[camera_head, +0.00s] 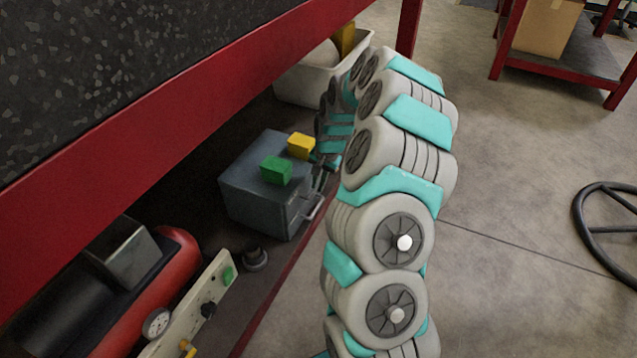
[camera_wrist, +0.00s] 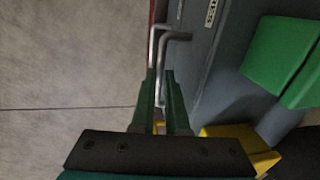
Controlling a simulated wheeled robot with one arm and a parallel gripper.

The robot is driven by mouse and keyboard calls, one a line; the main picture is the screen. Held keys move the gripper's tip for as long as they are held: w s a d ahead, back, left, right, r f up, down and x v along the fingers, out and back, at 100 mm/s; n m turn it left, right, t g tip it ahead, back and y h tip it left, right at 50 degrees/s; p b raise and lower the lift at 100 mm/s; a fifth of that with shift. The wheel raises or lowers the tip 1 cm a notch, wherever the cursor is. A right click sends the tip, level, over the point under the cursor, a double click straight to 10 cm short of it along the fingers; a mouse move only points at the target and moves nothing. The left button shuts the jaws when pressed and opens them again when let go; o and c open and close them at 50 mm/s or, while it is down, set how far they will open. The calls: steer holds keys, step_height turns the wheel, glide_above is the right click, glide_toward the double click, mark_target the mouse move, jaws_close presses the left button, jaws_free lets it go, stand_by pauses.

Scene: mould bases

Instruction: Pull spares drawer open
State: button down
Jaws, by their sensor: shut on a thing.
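The spares drawer is in a small grey metal cabinet (camera_head: 262,190) on the lower shelf of the red-framed bench. Its front (camera_head: 300,205) carries a metal bar handle (camera_head: 314,210). The front looks about flush with the cabinet; a small gap cannot be ruled out. In the wrist view the handle (camera_wrist: 172,37) runs down between the fingers of my gripper (camera_wrist: 160,75), which is shut on it. Part of the handle is hidden by the fingers. A white label (camera_wrist: 211,13) shows beside the handle. In the head view my arm partly hides the gripper.
A green block (camera_head: 276,170) and a yellow block (camera_head: 301,146) sit on the cabinet. A white bin (camera_head: 300,88) stands behind it. A red tank (camera_head: 172,250) and a gauge panel (camera_head: 190,315) are nearer. The floor (camera_head: 500,260) to the right is mostly clear.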

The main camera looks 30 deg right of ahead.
stand_by(0.7)
steer(key=s+d+b, duration=0.1)
steer(key=s+d, duration=1)
steer(key=s, duration=0.2)
steer(key=shift+s+b, duration=0.4)
steer(key=c, duration=0.9)
jaws_free()
steer(key=r, duration=0.5)
steer(key=s+r, duration=0.1)
steer(key=r, duration=0.1)
steer(key=shift+d+r, duration=0.35)
steer(key=shift+d, duration=0.05)
